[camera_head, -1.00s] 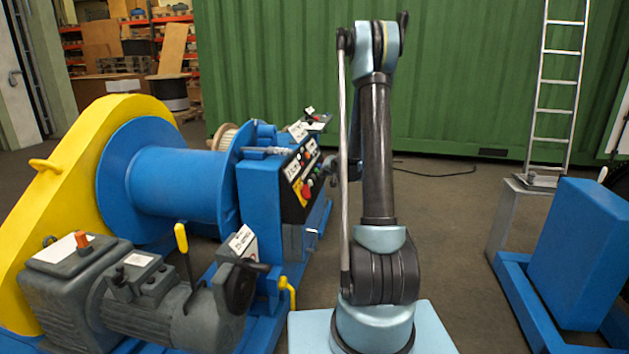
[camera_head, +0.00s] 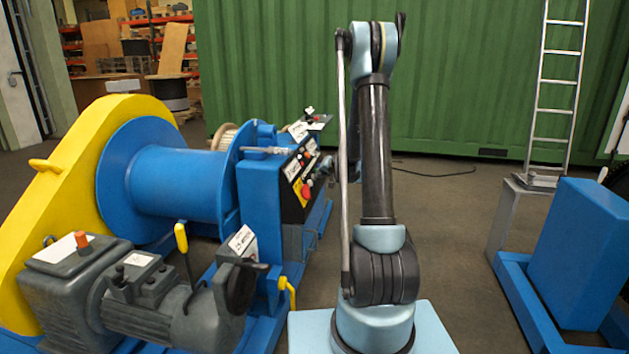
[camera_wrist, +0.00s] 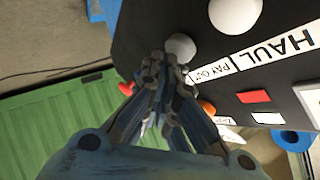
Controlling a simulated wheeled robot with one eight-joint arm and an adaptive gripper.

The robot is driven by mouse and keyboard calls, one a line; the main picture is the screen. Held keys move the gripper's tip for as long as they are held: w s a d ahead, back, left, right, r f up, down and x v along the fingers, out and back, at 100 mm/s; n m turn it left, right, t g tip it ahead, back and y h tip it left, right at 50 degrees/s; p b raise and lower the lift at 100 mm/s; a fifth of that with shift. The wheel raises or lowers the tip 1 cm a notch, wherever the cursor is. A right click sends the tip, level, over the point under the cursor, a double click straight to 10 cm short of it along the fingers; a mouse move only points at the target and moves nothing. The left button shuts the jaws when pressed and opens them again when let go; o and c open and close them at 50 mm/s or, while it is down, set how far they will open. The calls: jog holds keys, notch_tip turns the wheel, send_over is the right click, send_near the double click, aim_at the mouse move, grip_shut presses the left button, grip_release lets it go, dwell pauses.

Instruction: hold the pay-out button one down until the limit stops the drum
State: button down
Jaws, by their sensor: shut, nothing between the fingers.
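The black control panel (camera_wrist: 275,65) fills the upper right of the wrist view. A pale grey round button (camera_wrist: 180,47) sits beside the PAY OUT label (camera_wrist: 214,70). My gripper (camera_wrist: 158,66) is shut and empty, its fingertips just below and left of that button and overlapping its edge. I cannot tell whether they touch or press it. In the head view my gripper (camera_head: 323,168) is at the panel's right side, partly hidden by my arm. The blue drum (camera_head: 172,185) stands left of the panel.
A larger white button (camera_wrist: 234,13) lies near the HAUL label (camera_wrist: 293,40). A red mushroom button (camera_head: 306,191) is low on the panel. A yellow guard (camera_head: 60,190) and a grey motor (camera_head: 150,305) flank the drum. Open floor lies right of my arm.

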jog(key=shift+w+a+f, duration=0.1)
jog(key=shift+a+f, duration=0.05)
jog(key=shift+a, duration=0.15)
dwell(0.5)
dwell(6.4)
jog(key=shift+s+d+r, duration=0.15)
jog(key=shift+d+r, duration=0.05)
jog(key=shift+d, duration=0.2)
jog(key=shift+s+d+r, duration=0.1)
jog(key=shift+d+r, duration=0.1)
jog(key=shift+d, duration=0.2)
